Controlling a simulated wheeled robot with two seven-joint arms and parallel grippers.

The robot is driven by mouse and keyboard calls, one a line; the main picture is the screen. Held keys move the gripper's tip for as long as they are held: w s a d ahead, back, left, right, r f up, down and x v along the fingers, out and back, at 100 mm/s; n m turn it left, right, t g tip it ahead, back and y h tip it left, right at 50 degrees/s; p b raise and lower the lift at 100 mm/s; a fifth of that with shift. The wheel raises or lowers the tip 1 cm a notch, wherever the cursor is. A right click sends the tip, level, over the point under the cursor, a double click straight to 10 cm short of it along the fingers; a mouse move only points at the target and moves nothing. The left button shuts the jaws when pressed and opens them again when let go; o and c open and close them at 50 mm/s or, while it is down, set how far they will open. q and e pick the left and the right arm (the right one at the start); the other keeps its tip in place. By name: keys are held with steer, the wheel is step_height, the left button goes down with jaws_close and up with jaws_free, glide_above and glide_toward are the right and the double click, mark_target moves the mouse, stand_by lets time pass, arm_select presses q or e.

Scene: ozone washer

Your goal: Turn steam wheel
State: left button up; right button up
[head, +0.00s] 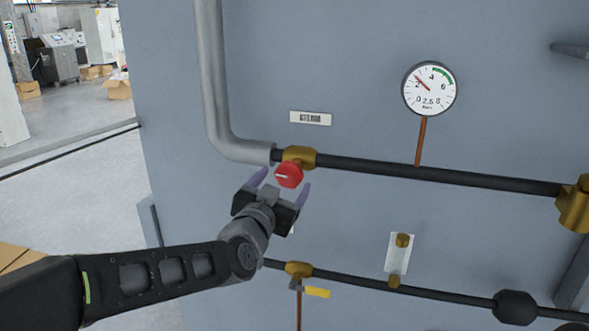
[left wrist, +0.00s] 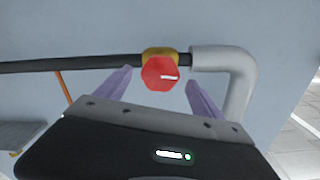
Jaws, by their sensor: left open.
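The red steam wheel (head: 289,175) is a small knob with a white mark, on a brass valve (head: 299,154) in the upper dark pipe. A "STEAM" label (head: 310,118) is above it on the grey panel. My left gripper (head: 281,183) is open, with its purple fingertips to either side of and just below the wheel in the head view. In the left wrist view, the wheel (left wrist: 160,74) lies between and slightly beyond the fingertips (left wrist: 157,78). I cannot tell whether a finger touches it. My right gripper is not in view.
A round gauge (head: 429,89) stands above the upper pipe (head: 450,177) to the right. A lower pipe (head: 420,291) carries a yellow-handled valve (head: 317,292), close below my left gripper. A grey bent pipe (head: 213,90) rises at the left. Open floor lies left of the panel.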

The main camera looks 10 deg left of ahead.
mark_target(293, 169)
arm_select(q)
steer(key=w+p, duration=0.2)
steer(key=w, duration=0.4)
steer(key=shift+w+d, duration=0.2)
steer(key=shift+w, duration=0.65)
steer(key=c, duration=1.4)
